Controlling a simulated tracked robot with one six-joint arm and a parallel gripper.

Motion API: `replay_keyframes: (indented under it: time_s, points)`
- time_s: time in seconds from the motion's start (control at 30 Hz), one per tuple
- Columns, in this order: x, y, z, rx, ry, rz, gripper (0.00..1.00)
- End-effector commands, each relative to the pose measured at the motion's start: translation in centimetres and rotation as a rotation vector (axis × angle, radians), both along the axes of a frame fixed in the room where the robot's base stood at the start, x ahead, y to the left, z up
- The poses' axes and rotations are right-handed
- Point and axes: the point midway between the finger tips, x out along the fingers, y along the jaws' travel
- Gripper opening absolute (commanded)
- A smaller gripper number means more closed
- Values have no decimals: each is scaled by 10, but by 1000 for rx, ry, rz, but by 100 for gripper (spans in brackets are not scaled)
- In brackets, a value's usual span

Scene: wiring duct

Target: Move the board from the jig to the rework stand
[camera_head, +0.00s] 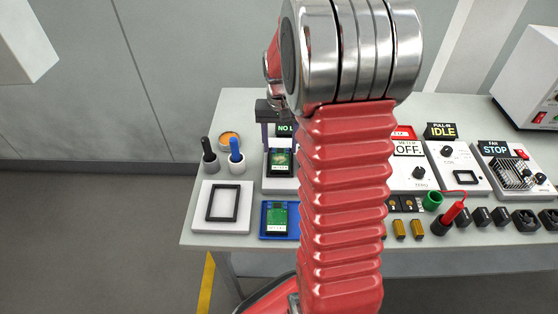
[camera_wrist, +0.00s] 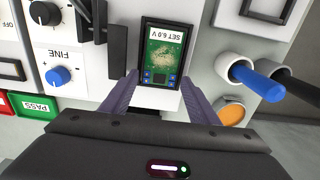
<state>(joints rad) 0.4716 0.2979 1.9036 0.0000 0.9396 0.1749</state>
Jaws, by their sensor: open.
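The board (camera_head: 281,160) is green in a black frame and sits on the pale jig (camera_head: 279,185) left of my arm. In the wrist view the board (camera_wrist: 164,50) carries a label reading "SET 6.0 V", upside down. My gripper (camera_wrist: 160,80) is open, with one purple finger on each side of the board's near end; I cannot tell whether they touch it. In the head view my arm hides most of the gripper. A white plate with an empty black frame (camera_head: 222,205), apparently the rework stand, lies at the table's front left.
A second green board (camera_head: 279,219) lies in a blue tray (camera_head: 264,234) in front of the jig. Black- and blue-handled tools stand in cups (camera_head: 236,163) to the left, near an orange tin (camera_head: 229,138). Instruments and small parts fill the right side.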

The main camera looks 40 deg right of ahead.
Motion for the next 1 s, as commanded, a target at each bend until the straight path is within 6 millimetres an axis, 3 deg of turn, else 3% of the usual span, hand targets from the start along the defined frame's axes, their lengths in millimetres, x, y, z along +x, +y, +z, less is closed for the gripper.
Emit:
replay_keyframes:
  time_s: [1.0]
  points:
    - [0, 0, -9, 1, 1, -1, 55]
